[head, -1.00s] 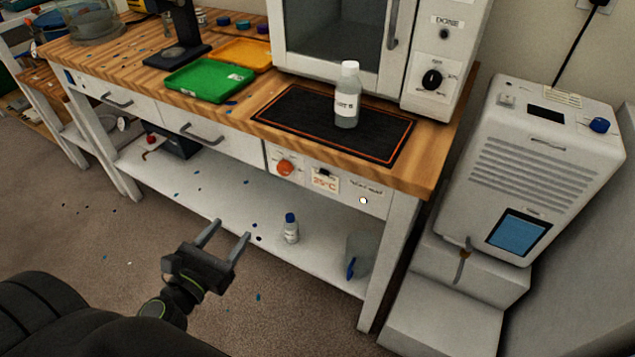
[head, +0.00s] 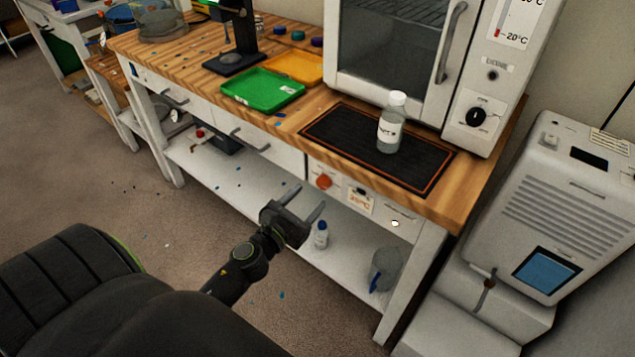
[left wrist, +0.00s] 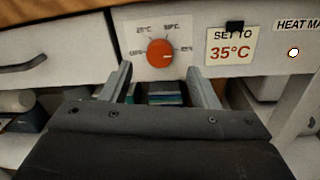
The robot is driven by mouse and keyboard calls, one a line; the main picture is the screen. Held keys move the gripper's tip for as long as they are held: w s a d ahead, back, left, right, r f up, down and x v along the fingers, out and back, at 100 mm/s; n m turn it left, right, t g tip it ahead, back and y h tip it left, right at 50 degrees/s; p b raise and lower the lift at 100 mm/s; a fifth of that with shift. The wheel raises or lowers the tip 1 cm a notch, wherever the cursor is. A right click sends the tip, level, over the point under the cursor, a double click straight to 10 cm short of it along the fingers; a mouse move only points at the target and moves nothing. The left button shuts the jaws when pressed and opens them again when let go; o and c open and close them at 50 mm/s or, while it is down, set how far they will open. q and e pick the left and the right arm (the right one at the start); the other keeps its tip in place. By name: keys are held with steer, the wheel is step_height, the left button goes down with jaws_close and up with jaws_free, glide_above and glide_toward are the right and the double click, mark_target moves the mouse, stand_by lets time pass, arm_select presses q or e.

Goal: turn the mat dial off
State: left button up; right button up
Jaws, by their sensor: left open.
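The mat dial is an orange-red knob (head: 323,182) on the front panel under the bench top. In the left wrist view the dial (left wrist: 160,52) sits on a white plate with temperature marks around it. My left gripper (head: 307,202) is open and empty, a little below and in front of the dial. In the left wrist view its two fingers (left wrist: 160,82) stand to either side, below the dial, not touching it. The black heat mat (head: 340,150) with an orange border lies on the bench, with a labelled bottle (head: 391,124) upright on it. My right gripper is not seen.
A "SET TO 35°C" note (left wrist: 234,46) and a small white round light (left wrist: 293,53) are right of the dial. A drawer handle (head: 250,141) is to its left. A small bottle (head: 321,235) and a clear jug (head: 384,270) stand on the shelf below.

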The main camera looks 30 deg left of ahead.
mark_target(321, 185)
arm_select(q)
steer(key=shift+w, duration=2.55)
steer(key=c, duration=1)
